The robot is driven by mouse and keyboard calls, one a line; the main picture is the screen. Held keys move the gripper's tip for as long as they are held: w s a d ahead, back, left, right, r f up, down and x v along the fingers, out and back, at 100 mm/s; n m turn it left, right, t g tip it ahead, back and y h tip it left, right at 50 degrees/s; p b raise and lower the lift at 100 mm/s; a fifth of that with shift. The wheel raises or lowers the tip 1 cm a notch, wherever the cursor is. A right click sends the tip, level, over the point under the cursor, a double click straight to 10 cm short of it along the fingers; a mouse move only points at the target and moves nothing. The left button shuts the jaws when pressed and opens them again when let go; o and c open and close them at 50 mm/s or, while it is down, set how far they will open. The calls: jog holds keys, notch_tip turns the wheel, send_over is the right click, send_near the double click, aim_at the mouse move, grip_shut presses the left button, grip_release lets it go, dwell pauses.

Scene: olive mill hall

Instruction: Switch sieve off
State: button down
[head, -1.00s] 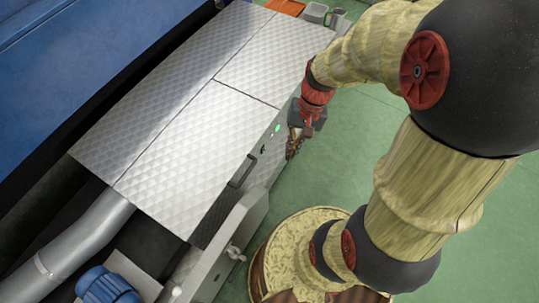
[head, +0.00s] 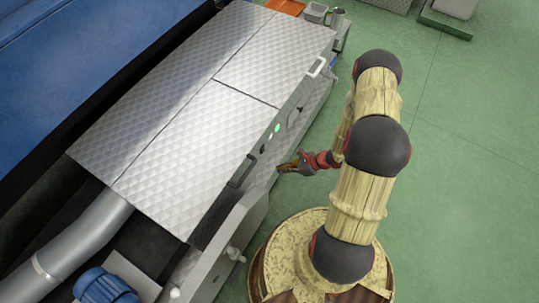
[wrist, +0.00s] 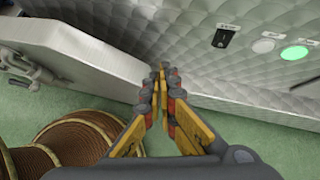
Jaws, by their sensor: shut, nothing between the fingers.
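The sieve is a machine with quilted metal covers (head: 200,130). Its side panel carries a lit green button or lamp (wrist: 294,53), a pale round button (wrist: 264,46) and a small dark switch (wrist: 222,38) with a label above it. The green light (head: 277,127) also shows in the head view. My gripper (head: 282,168) is beside the panel, below and to the right of these controls in the head view. In the wrist view its fingers (wrist: 161,88) are closed together and empty, apart from the controls, which lie up and to the right.
A dark handle (head: 241,171) and a white handle (head: 316,67) are on the machine's side. A pale metal wall (wrist: 80,52) projects at the left in the wrist view. A blue motor (head: 105,287) is at lower left. Green floor (head: 460,150) is clear at right.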

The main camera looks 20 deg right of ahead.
aim_at(263, 150)
jog(key=w+d+f+m+t+h, duration=0.2)
jog(key=w+d+m, duration=0.1)
jog(key=w+d, duration=0.25)
jog(key=w+r+b+x, duration=0.1)
jog(key=b+x, duration=0.3)
jog(key=x, duration=0.8)
jog(key=shift+w+h+b, duration=0.25)
jog(key=shift+h+b, duration=0.05)
jog(key=shift+b, duration=0.1)
jog(key=shift+f, duration=0.15)
jog(key=shift+a, duration=0.1)
jog(key=shift+w+a+f+b, duration=0.2)
jog(key=shift+w+f+b, duration=0.15)
jog(key=shift+f+b, duration=0.35)
jog(key=shift+r, duration=0.15)
jog(key=shift+w+r, duration=0.1)
